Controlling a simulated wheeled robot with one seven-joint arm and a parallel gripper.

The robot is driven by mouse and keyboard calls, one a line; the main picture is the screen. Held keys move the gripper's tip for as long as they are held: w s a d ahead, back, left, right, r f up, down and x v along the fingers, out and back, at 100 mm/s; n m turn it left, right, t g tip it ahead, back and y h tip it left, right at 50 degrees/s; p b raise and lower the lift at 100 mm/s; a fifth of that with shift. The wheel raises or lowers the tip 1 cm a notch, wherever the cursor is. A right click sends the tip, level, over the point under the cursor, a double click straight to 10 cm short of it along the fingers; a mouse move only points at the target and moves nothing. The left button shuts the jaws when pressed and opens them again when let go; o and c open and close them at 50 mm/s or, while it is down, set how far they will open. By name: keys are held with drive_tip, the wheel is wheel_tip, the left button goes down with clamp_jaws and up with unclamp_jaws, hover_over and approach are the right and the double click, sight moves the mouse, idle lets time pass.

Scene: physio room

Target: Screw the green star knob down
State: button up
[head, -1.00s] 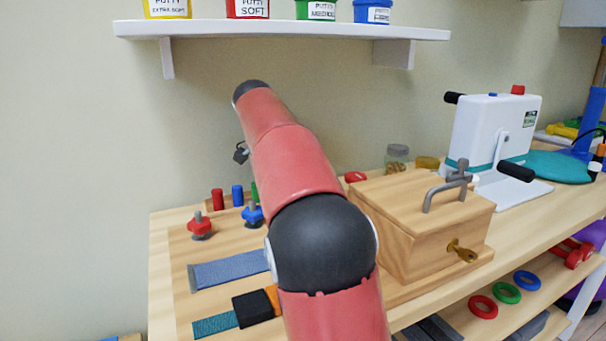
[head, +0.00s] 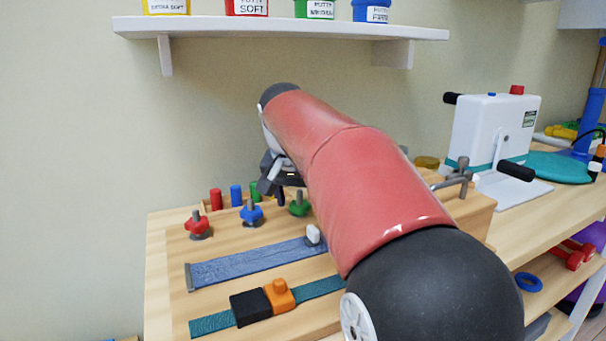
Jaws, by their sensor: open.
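The green star knob (head: 299,205) sits on its upright bolt on the wooden board, at the right end of a row with a blue star knob (head: 251,213) and a red star knob (head: 198,226). A grey bolt tip shows above the green knob. My gripper (head: 279,193) hangs beneath the far end of my red arm, a little up and left of the green knob in the picture. Its jaws are open, with nothing seen between them. My arm hides part of the gripper and the board's right side.
Red, blue and green pegs (head: 236,195) stand behind the knobs. A blue strap (head: 245,266) and a teal strap with a buckle (head: 263,300) lie in front. A wooden box (head: 476,215) is partly hidden at right. A white shelf (head: 280,29) with putty tubs hangs above.

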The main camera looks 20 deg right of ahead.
drive_tip(key=n+y+b, duration=0.1)
drive_tip(key=n, duration=0.1)
drive_tip(key=n+y+b, duration=0.1)
drive_tip(key=n, duration=0.2)
drive_tip(key=shift+d+f+t, duration=0.15)
drive_tip(key=shift+d+t, duration=0.05)
drive_tip(key=shift+t, duration=0.2)
drive_tip(key=p+v, duration=0.1)
drive_tip(key=v, duration=0.5)
drive_tip(key=shift+s+a+r, duration=0.1)
drive_tip(key=shift+r, duration=0.3)
drive_tip(key=shift+s+a+r, duration=0.1)
drive_tip(key=shift+s+r, duration=0.2)
drive_tip(key=shift+r, duration=0.35)
